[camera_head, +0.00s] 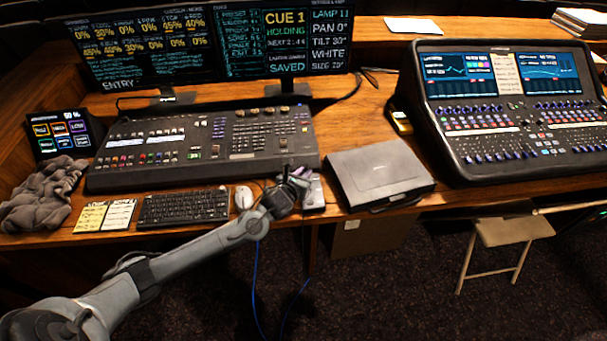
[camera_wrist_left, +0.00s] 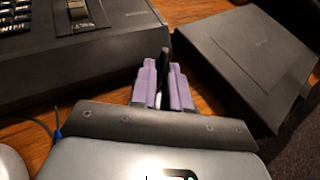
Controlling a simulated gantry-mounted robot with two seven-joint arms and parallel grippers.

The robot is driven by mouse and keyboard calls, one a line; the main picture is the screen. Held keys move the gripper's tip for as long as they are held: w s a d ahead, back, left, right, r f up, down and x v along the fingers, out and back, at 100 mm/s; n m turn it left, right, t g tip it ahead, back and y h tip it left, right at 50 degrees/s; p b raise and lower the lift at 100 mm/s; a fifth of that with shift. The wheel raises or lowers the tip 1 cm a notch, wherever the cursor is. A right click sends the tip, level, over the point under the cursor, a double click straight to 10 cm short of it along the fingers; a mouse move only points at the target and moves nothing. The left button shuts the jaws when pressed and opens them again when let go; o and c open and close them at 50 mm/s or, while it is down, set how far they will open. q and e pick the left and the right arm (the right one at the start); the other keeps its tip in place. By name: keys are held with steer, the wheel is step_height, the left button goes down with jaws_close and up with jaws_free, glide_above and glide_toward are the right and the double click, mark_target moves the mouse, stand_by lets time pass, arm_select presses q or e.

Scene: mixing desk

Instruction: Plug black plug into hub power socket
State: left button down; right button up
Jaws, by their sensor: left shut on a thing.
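My left gripper (camera_head: 298,174) reaches over the front edge of the desk, between the lighting console and a closed black laptop-like case. In the left wrist view its purple-padded fingers (camera_wrist_left: 163,88) are shut on a slim black piece (camera_wrist_left: 165,62), which looks like the black plug and stands up between the pads. In the head view the plug is too small and covered to make out. A small silver-grey box (camera_head: 314,194), possibly the hub, lies just right of the gripper, partly hidden by it. I cannot make out a power socket.
The lighting console (camera_head: 210,145) lies behind the gripper, and the black case (camera_head: 380,172) is to its right. A white mouse (camera_head: 243,197) and a keyboard (camera_head: 184,207) are to its left. A blue cable (camera_head: 256,285) hangs below the desk edge.

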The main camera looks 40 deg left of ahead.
arm_select(q)
steer(key=shift+p, duration=0.8)
stand_by(1.5)
steer(key=shift+f, duration=0.35)
steer(key=c, duration=1)
jaws_free()
steer(key=shift+c, duration=0.2)
